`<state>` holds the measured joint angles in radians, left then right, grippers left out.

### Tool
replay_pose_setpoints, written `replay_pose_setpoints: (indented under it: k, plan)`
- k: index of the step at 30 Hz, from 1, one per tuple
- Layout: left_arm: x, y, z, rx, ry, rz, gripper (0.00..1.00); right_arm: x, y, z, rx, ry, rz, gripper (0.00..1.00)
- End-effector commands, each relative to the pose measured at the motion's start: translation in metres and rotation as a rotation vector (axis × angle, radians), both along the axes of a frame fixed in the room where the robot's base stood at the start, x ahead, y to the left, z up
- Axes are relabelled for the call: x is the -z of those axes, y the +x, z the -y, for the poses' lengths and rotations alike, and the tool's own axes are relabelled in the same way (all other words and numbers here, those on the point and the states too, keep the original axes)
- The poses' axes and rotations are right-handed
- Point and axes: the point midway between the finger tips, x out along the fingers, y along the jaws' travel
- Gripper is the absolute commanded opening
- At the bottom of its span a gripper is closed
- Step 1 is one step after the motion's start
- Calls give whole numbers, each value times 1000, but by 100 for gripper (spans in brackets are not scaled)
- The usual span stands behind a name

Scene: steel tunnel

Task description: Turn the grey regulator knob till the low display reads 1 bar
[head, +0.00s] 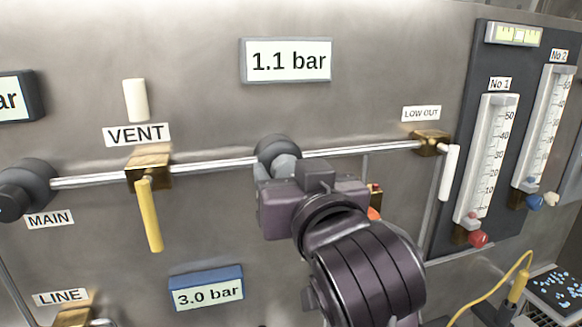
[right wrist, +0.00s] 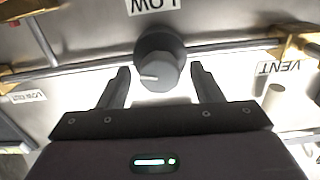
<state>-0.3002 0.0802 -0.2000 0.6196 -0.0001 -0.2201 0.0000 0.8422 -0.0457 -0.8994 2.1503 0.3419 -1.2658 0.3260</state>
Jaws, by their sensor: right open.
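The grey regulator knob (head: 275,148) sits on the horizontal pipe, mostly behind my right gripper (head: 284,168) in the head view. In the right wrist view, the knob (right wrist: 158,60) has a white mark on its face. The open fingers of my right gripper (right wrist: 159,72) stand on either side of its front, with a visible gap on both sides. A LOW label (right wrist: 158,4) appears upside down beside it. The display (head: 286,61) above the knob reads 1.1 bar. My left gripper is not in view.
A yellow lever (head: 149,215) hangs from a brass valve under the VENT label (head: 137,134). The MAIN knob (head: 26,187) is at far left. A blue-framed display (head: 207,289) reads 3.0 bar. A white lever (head: 449,172) and gauge tubes (head: 488,155) stand at right.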

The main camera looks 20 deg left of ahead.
Motion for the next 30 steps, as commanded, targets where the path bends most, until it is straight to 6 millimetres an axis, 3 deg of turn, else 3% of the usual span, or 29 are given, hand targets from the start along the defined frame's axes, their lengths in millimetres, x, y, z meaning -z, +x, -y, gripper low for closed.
replay_pose_setpoints:
  k: [5, 15, 29, 30]
  plan:
    - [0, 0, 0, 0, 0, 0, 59, 0, 0, 0, 0, 0, 0, 59]
    - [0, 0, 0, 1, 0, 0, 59, 0, 0, 0, 0, 0, 0, 15]
    - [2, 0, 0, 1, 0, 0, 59, 0, 0, 0, 1, -126, 88, 15]
    - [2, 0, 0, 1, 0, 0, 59, 0, 0, 0, 1, -126, 88, 39]
